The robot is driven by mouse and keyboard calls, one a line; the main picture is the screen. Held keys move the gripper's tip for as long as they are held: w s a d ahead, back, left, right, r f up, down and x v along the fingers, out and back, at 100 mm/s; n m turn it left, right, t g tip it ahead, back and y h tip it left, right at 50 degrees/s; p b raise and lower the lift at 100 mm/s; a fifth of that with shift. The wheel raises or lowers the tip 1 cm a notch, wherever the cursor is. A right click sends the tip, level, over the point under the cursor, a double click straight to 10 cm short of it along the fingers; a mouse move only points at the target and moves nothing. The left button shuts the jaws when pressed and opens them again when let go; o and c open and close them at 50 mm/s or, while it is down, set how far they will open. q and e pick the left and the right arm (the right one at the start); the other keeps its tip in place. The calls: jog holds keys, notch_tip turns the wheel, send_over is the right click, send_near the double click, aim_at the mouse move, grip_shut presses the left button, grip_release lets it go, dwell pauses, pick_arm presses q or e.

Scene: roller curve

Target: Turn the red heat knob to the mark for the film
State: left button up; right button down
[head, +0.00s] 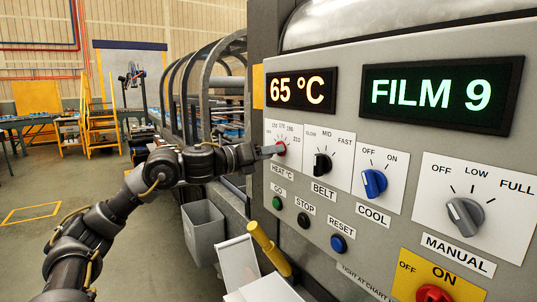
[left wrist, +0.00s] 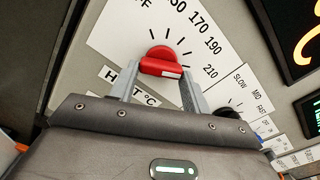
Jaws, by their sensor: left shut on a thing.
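The red heat knob (head: 281,149) sits on a white dial plate at the left of the control panel. My left gripper (head: 272,151) is shut on this knob, reaching it from the left. In the left wrist view one finger is on each side of the knob's red grip bar (left wrist: 160,69). A white line on the bar lies toward the 210 side; the exact mark is hard to tell. The dial (left wrist: 195,45) runs from OFF through 170 and 190 to 210. The temperature display (head: 296,90) reads 65 °C. The film display (head: 440,93) reads FILM 9. My right gripper is not in view.
The black belt knob (head: 322,164), blue cool knob (head: 374,183) and grey manual knob (head: 465,215) stand to the right. GO, STOP and RESET buttons (head: 338,243) sit below. A yellow post (head: 268,248) and a grey bin (head: 204,231) stand below the panel.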

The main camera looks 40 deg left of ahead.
pick_arm(q)
jog(key=shift+f, duration=0.15)
jog(key=o, duration=1)
jog(key=shift+c, duration=0.2)
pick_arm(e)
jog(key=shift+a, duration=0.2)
pick_arm(q)
jog(key=b+v, duration=1)
jog(key=v, duration=0.1)
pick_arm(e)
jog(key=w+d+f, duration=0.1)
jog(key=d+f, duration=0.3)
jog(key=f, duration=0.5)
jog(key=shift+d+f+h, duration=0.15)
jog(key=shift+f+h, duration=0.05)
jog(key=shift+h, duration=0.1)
pick_arm(q)
jog(key=shift+a, duration=0.1)
